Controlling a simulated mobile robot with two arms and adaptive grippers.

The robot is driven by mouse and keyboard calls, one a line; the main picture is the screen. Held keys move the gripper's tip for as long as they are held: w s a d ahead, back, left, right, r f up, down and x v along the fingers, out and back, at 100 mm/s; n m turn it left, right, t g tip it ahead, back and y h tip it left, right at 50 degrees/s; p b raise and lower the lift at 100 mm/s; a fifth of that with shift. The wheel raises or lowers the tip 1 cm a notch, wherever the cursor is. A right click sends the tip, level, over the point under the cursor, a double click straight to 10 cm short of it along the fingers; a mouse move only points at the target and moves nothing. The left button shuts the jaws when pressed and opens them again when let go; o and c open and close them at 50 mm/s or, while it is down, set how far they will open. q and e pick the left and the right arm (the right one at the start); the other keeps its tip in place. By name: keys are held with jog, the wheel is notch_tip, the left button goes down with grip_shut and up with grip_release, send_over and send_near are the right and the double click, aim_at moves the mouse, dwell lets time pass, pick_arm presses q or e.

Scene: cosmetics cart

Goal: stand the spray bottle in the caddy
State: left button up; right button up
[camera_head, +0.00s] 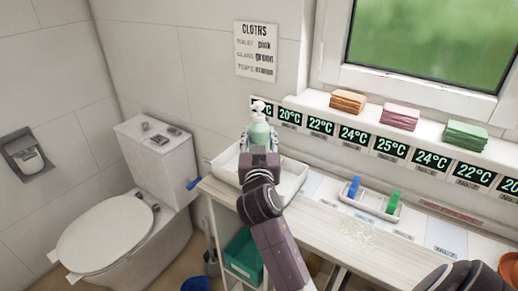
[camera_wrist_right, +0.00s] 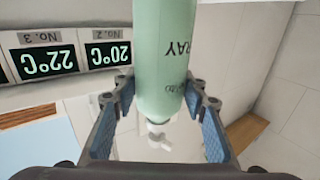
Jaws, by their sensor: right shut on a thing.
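The spray bottle (camera_head: 259,133) is pale green with a white spray head. My right gripper (camera_head: 258,146) is shut on it and holds it with the head up, above the white open tray (camera_head: 294,187) at the table's left end. This tray looks like the caddy, though I cannot tell for sure. In the right wrist view the bottle (camera_wrist_right: 162,60) lies between the two blue-padded fingers, its lettering upside down and its white nozzle toward the picture's bottom. The bottle's base is hidden by my gripper in the head view. My left gripper is not in view.
A small tray (camera_head: 371,208) with blue and green items stands right of the white tray. A ledge with temperature displays (camera_head: 390,148) and folded cloths (camera_head: 400,117) runs behind. A toilet (camera_head: 110,233) stands left. A green crate (camera_head: 243,257) sits below the table.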

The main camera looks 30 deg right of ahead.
jog(key=shift+f, duration=2)
jog(key=shift+f+b, duration=0.15)
jog(key=shift+b, duration=0.2)
jog(key=o, duration=1.5)
jog(key=shift+o, duration=0.3)
